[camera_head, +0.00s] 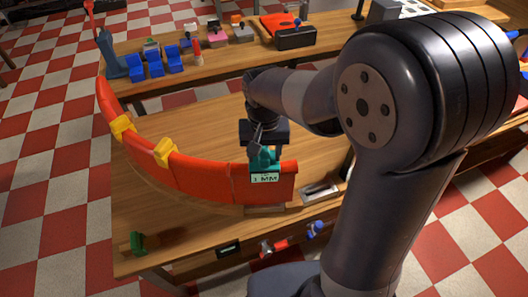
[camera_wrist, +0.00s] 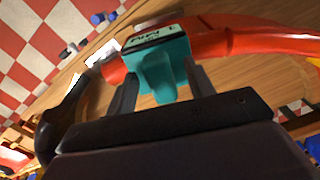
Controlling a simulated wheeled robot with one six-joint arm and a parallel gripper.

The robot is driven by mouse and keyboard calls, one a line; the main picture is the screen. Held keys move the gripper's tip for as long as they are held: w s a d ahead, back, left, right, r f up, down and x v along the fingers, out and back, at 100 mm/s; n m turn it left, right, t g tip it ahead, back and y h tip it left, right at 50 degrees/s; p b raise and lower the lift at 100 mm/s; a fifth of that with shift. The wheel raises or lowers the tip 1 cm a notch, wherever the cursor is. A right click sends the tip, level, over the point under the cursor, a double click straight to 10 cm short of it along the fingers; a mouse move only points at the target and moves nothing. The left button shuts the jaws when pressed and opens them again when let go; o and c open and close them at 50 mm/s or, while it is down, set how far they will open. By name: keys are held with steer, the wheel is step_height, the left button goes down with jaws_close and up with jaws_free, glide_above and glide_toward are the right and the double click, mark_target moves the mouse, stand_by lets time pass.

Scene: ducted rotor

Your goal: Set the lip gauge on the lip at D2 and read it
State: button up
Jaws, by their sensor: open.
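The teal lip gauge (camera_head: 263,158) sits on the red curved lip (camera_head: 205,180), near its right end. Its pale display (camera_head: 265,178) faces the front and reads "1 MM". In the wrist view the lip gauge (camera_wrist: 160,72) shows its upright grip tab, with the display upside down at the top. My gripper (camera_head: 263,146) is just above and behind the gauge. In the wrist view my gripper (camera_wrist: 162,82) is open, with one finger on each side of the tab and gaps showing. I cannot make out any D2 mark.
Two yellow clips (camera_head: 165,152) straddle the lip farther left. A green block (camera_head: 138,243), a small dark box (camera_head: 229,249), a red-handled tool (camera_head: 273,247) and a pale tray (camera_head: 320,192) lie along the front edge. Blue blocks (camera_head: 155,67) stand on the back bench.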

step_height(320, 180, up, 11)
steer(key=shift+f, duration=0.2)
steer(key=shift+f, duration=0.15)
step_height(320, 180, down, 11)
steer(key=shift+r, duration=0.5)
stand_by(0.6)
